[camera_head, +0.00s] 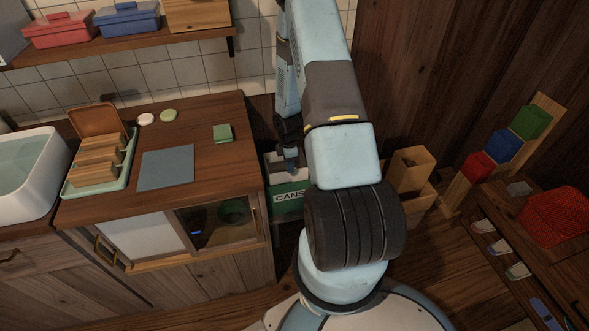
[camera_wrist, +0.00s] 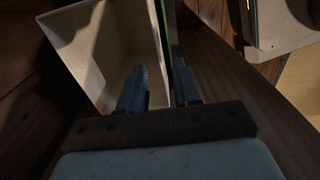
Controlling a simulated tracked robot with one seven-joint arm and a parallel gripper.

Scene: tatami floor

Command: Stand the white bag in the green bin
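The green bin (camera_head: 287,207), with a white CANS label, stands on the floor right of the wooden counter. Pale walls show at its top. My gripper (camera_head: 290,160) points down at the bin's mouth, partly hidden by my arm. In the wrist view a whitish open-topped container (camera_wrist: 105,45) fills the upper left, with a green strip along its right wall. I cannot tell whether this is the white bag or the bin's inside. My gripper (camera_wrist: 160,85) has its fingers apart, on either side of that wall. No separate white bag can be made out in the head view.
The counter (camera_head: 230,165) to the left holds a tray, a blue-grey mat (camera_head: 166,169) and a green block. A low bench (camera_head: 540,250) is at the right. Some plank floor is clear between.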

